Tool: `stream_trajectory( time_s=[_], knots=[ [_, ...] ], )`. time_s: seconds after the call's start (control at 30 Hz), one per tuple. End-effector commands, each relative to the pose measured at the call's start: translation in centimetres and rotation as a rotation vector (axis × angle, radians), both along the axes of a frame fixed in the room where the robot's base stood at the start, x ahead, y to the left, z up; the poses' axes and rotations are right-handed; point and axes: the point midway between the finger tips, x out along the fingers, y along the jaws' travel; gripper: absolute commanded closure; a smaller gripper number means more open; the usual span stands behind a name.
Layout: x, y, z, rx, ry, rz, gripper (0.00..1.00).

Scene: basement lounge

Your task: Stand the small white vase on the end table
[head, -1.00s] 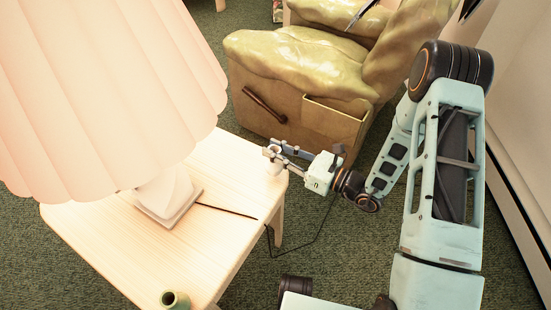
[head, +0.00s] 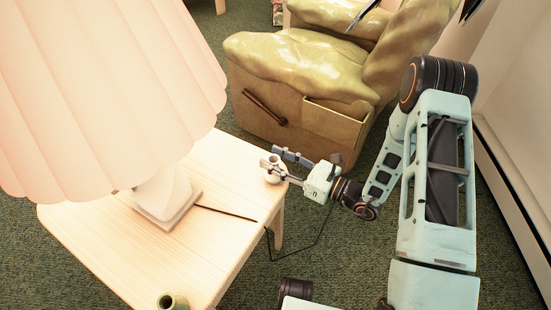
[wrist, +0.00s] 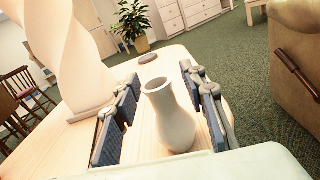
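The small white vase (wrist: 174,120) is between my fingers in the wrist view. It looks upright with its base on the end table (head: 190,248), near the table's right corner; any small gap under it cannot be told. In the head view the vase (head: 272,178) is small and partly covered by my fingers. My gripper (wrist: 162,124) is open, with dark pads on either side of the vase and visible space between pads and vase. My gripper also shows in the head view (head: 277,160), reaching in from the right.
A lamp with a pink pleated shade (head: 105,95) and white base (head: 166,200) stands on the table, left of the vase. A green pot (head: 173,301) is at the front edge. A dark round item (wrist: 153,56) lies beyond the vase. A green armchair (head: 300,70) stands behind.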

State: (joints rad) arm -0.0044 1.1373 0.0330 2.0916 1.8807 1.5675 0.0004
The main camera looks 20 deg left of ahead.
Motion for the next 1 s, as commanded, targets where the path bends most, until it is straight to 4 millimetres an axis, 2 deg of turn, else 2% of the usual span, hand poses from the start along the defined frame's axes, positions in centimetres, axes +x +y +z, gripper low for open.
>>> stream_trajectory(
  time_s=[0.07, 0.17, 0.6, 0.8, 1.0],
  knots=[
    [0.0, 0.0, 0.4, 0.0, 0.0, 0.001, 0.61],
    [-0.2, -1.3, 0.3, 0.0, 0.0, -0.005, 0.61],
    [-2.8, -9.7, 0.3, 0.0, 0.001, -0.004, 0.61],
    [-3.4, -11.3, 0.2, 0.0, 0.0, -0.001, 0.61],
    [-3.5, -11.5, 0.2, 0.001, 0.0, 0.0, 0.61]
  ],
)
